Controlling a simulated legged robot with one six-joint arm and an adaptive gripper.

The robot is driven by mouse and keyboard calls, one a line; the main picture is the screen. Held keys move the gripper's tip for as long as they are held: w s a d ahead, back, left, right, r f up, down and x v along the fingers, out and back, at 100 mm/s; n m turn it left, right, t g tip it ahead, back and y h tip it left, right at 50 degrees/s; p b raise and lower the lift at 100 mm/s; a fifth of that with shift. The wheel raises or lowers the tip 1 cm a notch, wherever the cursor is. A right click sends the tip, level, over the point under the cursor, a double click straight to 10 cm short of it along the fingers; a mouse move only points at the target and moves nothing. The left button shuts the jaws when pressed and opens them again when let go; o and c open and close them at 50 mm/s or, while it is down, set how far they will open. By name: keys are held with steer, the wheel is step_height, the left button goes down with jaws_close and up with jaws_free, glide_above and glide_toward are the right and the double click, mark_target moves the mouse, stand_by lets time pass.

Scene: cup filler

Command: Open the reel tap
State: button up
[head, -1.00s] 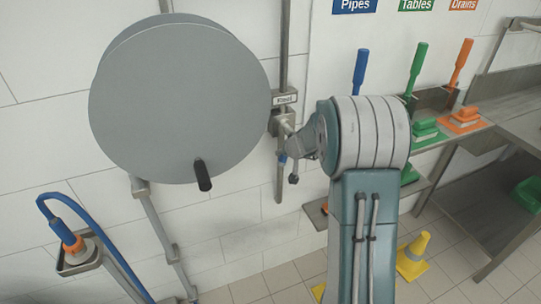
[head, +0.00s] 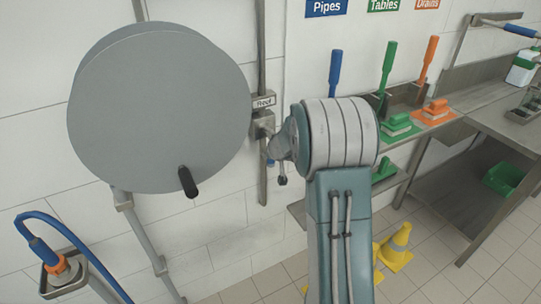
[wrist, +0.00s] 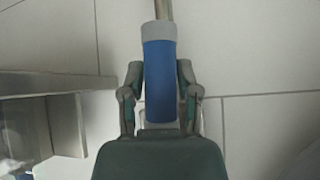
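The reel tap (head: 262,126) sits on the upright wall pipe, just below the label reading "Reel" and right of the big grey hose reel (head: 160,105). A small blue bit (head: 270,163) shows below the tap in the head view. My gripper (head: 279,152) is at the tap, partly hidden by my wrist. In the wrist view, a blue handle (wrist: 160,60) with a grey collar and a metal stem lies lengthwise between the fingers of my gripper (wrist: 161,78). The fingers appear closed against its two sides. The exact contact is hard to see.
The reel has a black crank knob (head: 188,182). A blue hose (head: 70,235) loops at lower left. Colored brushes (head: 388,75) stand on a shelf at right, beside a steel table (head: 495,125). A yellow cone (head: 397,246) stands on the floor.

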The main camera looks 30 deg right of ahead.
steer(key=shift+o, duration=0.5)
steer(key=v, duration=1.1)
steer(key=shift+s+r, duration=0.2)
steer(key=shift+s, duration=0.15)
